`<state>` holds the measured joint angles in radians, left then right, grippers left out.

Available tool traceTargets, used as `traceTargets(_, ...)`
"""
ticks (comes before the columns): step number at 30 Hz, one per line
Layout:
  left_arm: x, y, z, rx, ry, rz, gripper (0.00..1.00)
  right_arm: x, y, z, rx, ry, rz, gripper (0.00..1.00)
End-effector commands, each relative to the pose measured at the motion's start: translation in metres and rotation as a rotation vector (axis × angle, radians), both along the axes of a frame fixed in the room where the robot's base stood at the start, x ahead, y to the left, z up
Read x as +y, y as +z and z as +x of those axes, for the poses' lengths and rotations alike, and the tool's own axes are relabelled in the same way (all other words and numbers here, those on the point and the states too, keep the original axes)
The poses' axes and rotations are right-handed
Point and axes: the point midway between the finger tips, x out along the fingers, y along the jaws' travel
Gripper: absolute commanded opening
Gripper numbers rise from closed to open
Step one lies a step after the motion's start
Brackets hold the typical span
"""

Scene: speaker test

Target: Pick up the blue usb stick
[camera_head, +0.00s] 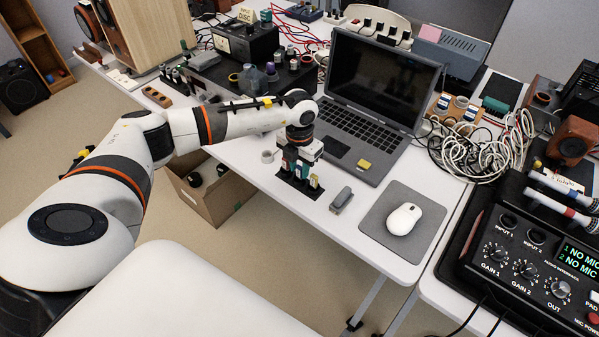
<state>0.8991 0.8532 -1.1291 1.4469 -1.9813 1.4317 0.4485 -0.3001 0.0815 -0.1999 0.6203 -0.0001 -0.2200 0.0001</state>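My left gripper (299,164) points down over a small black holder (306,190) on the white table, in front of the laptop. Several small upright sticks stand in this holder, right under and beside the gripper. One looks blue-teal (302,170) and may be the blue usb stick, but it is too small and partly covered to be sure. A yellowish one (315,182) stands at the right. The fingertips blend with the sticks, so I cannot tell whether they are open or touching one. My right gripper is out of view.
A dark laptop (367,110) stands open behind the gripper, with a small yellow item on it. A grey stick-like object (341,199) lies right of the holder. A white mouse (403,219) rests on a grey pad (378,238). Coiled cables and an audio interface (524,262) fill the right.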

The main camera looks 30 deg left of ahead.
Motion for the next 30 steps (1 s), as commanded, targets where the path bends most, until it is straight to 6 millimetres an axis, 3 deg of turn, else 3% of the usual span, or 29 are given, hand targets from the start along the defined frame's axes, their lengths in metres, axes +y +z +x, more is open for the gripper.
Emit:
traceTargets(10, 0.0, -0.01, 0.0, -0.001, -0.001, -0.001, 0.3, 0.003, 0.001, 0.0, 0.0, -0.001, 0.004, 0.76)
traceTargets(16, 0.0, -0.01, 0.0, -0.001, -0.001, -0.001, 0.0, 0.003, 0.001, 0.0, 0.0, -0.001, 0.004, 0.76)
traceTargets(25, 0.0, -0.005, 0.001, -0.002, -0.001, -0.001, 0.0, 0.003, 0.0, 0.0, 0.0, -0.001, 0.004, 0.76)
traceTargets(30, 0.0, 0.02, 0.001, -0.005, -0.003, 0.0, 0.0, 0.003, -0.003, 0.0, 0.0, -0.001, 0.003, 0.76)
